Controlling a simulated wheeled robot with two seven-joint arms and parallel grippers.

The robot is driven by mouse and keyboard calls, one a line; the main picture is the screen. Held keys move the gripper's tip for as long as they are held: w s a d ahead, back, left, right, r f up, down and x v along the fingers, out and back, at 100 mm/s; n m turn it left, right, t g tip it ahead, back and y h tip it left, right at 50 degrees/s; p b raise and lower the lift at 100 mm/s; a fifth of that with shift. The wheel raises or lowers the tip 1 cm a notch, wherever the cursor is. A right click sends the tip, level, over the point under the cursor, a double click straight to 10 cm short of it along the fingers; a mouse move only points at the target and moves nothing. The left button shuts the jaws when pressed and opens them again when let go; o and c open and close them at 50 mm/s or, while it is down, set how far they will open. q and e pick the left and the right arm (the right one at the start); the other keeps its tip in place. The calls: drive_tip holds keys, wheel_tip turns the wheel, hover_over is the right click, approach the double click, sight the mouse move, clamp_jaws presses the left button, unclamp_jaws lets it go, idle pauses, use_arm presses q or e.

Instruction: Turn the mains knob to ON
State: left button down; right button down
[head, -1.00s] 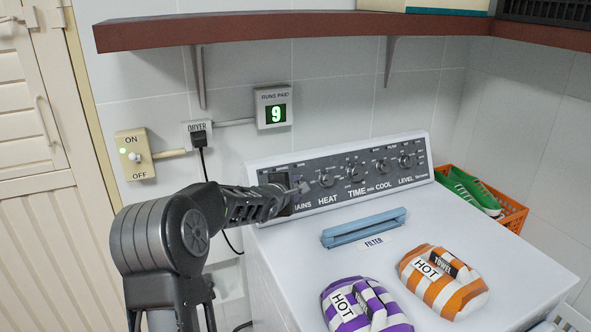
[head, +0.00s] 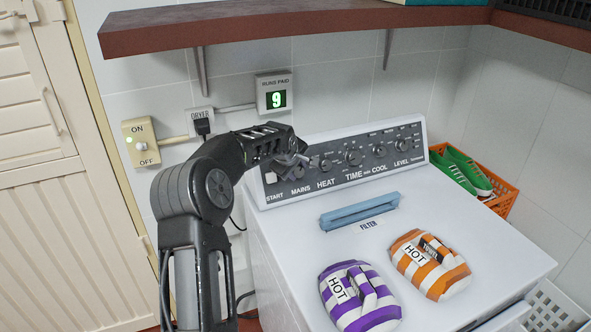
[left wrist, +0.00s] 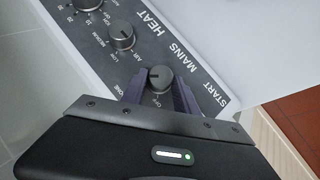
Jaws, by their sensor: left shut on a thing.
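The mains knob (left wrist: 160,78) is a small round dark knob on the dryer's control panel, above the word MAINS in the head view. In the left wrist view it sits between the two fingers of my left gripper (left wrist: 158,88), which is shut on it. OFF is printed beside the knob, partly covered; I cannot tell which way its mark points. In the head view my left gripper (head: 299,167) comes down to the panel from the upper left and mostly hides this knob. My right gripper is not in view.
The heat knob (head: 325,164) is just right of my gripper, with START (head: 270,178) to the left. A brown shelf (head: 290,30) hangs above. Purple (head: 345,308) and orange (head: 432,282) striped towels lie on the dryer top (head: 480,220). A wall switch (head: 141,143) is at left.

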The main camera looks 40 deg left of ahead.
use_arm(q)
drive_tip(key=shift+m+g, duration=0.3)
idle(0.4)
drive_tip(key=c, duration=0.9)
unclamp_jaws()
drive_tip(key=shift+c, duration=0.2)
drive_tip(key=shift+r, duration=0.1)
drive_tip(key=shift+s+d+r, duration=0.1)
drive_tip(key=shift+r, duration=0.1)
drive_tip(key=b+v, duration=0.2)
drive_tip(key=v, duration=0.5)
drive_tip(key=shift+b, duration=0.3)
